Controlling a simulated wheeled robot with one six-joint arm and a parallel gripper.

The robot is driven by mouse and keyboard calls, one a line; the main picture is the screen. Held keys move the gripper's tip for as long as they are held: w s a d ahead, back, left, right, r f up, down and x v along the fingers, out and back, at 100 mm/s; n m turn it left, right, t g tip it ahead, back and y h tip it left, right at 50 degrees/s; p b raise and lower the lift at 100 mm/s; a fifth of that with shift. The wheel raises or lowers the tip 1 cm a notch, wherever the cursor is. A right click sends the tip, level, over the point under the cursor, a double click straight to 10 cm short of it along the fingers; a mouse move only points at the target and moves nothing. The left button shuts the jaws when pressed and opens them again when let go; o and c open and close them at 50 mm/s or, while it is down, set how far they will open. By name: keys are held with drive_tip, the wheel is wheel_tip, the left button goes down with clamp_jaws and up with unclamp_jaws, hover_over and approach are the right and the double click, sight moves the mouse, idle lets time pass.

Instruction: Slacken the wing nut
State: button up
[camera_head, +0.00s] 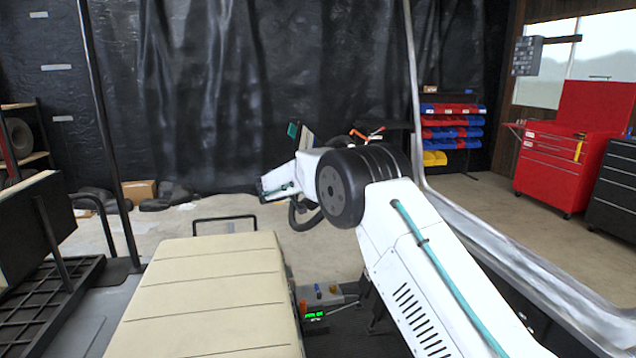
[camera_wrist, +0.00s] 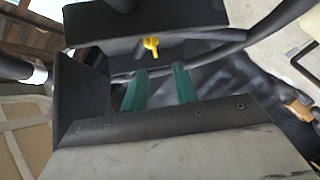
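The yellow wing nut (camera_wrist: 151,44) shows in the wrist view, on the edge of a dark block-like part (camera_wrist: 195,18). My gripper (camera_wrist: 160,72) has two green fingers that stand apart with nothing between them, so it is open. The wing nut appears just beyond the fingertips, roughly in line with the gap and a little toward the left finger. It looks apart from both fingers. In the head view I cannot make out the wing nut, and my own arm covers much of the middle.
A dark tube (camera_wrist: 240,45) curves behind the fingers in the wrist view. In the head view a cream padded seat (camera_head: 205,290) lies in front, with a dark upright post (camera_head: 108,130) at left and a pale frame bar (camera_head: 500,250) at right. A red tool chest (camera_head: 562,160) stands farther off.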

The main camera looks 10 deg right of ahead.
drive_tip(key=shift+w+d+h, duration=0.2)
drive_tip(key=shift+d+h, duration=0.1)
drive_tip(key=shift+d, duration=0.3)
drive_tip(key=x, duration=0.6)
drive_tip(key=shift+w+d+f, duration=0.15)
drive_tip(key=shift+w+d, duration=0.1)
drive_tip(key=shift+w, duration=0.1)
clamp_jaws()
